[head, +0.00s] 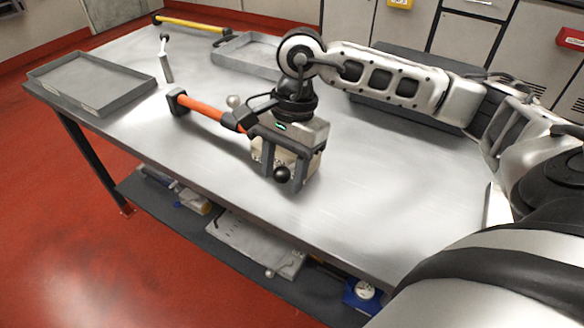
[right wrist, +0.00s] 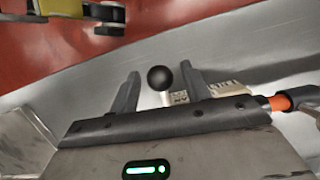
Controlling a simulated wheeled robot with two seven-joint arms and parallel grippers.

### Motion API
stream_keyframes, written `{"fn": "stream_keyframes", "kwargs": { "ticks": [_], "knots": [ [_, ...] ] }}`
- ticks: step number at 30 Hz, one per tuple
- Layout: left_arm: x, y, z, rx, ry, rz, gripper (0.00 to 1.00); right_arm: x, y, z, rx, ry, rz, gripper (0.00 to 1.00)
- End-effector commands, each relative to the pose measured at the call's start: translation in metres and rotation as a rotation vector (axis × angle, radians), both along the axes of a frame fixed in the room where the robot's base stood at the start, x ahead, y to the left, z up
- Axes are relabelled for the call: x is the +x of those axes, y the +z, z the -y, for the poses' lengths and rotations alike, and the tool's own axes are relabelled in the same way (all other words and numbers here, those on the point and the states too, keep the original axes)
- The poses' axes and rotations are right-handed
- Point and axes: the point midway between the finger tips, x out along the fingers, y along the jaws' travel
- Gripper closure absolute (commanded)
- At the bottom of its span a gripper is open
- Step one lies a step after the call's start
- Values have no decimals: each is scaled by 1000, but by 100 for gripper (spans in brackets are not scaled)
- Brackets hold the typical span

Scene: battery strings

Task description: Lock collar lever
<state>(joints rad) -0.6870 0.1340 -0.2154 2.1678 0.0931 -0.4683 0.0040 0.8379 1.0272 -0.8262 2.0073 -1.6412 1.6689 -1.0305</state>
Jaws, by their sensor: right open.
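A lever with a black ball knob (head: 281,174) is at the near side of a cream block (head: 289,155) on the steel table. In the right wrist view the knob (right wrist: 160,77) sits between my right gripper's fingers (right wrist: 162,72), apart from both, on a short pale stem. The cream block with printed marks (right wrist: 222,88) lies behind the fingers. My right gripper (head: 284,180) is open, pointing down over the block, and hides much of it. An orange bar (head: 203,108) with dark ends runs left from beside the gripper. My left gripper is not in view.
A grey tray (head: 50,85) lies at the table's left end, another (head: 228,50) at the back. A yellow bar (head: 190,23) lies along the far edge. The table's front right is clear.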

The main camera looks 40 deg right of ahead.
Motion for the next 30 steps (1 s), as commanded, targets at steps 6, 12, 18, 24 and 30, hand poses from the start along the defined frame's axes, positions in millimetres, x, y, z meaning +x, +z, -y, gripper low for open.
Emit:
{"fn": "stream_keyframes", "kwargs": {
  "ticks": [6, 12, 18, 24, 30],
  "knots": [
    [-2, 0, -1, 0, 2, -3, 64, 0, 0, 0, 0, 1, 0, 53],
    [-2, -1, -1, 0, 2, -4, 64, 0, 0, 0, 0, 1, 0, 95],
    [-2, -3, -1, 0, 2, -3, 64, -1, -1, 1, -1, 17, 1, 96],
    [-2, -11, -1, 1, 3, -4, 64, -7, -1, 3, 0, 101, 2, 96],
    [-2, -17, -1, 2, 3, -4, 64, -14, -1, 6, 0, 185, 1, 96]
  ]
}}
